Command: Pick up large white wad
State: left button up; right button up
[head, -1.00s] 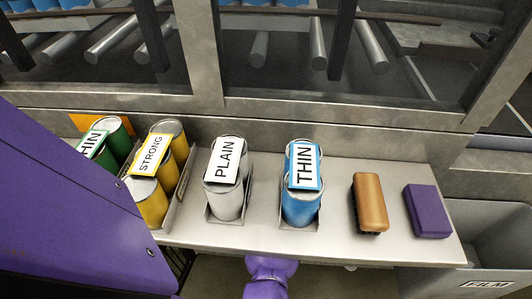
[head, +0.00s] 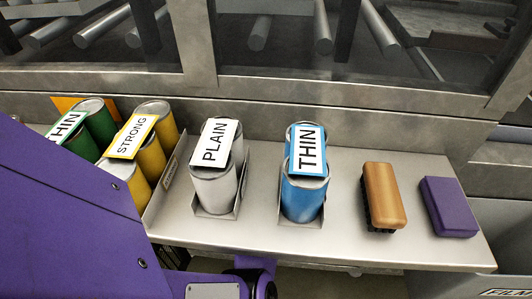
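I see no large white wad in the head view. The whitish item that shows is a pair of pale cans (head: 214,188) under a "PLAIN" card, standing in a metal holder on the shelf. Purple parts of my own body cover the left side and the bottom centre. No fingertips of either gripper are in view.
The metal shelf (head: 340,222) also holds green cans (head: 98,122), yellow cans (head: 127,178), blue cans (head: 302,196), a wooden brush (head: 384,196) and a purple block (head: 449,206). A grey bin (head: 440,284) labelled FILM stands at lower right. Rollers lie behind the windows.

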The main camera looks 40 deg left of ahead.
pick_arm(q)
jog(key=c, duration=1)
jog(key=shift+r, duration=0.2)
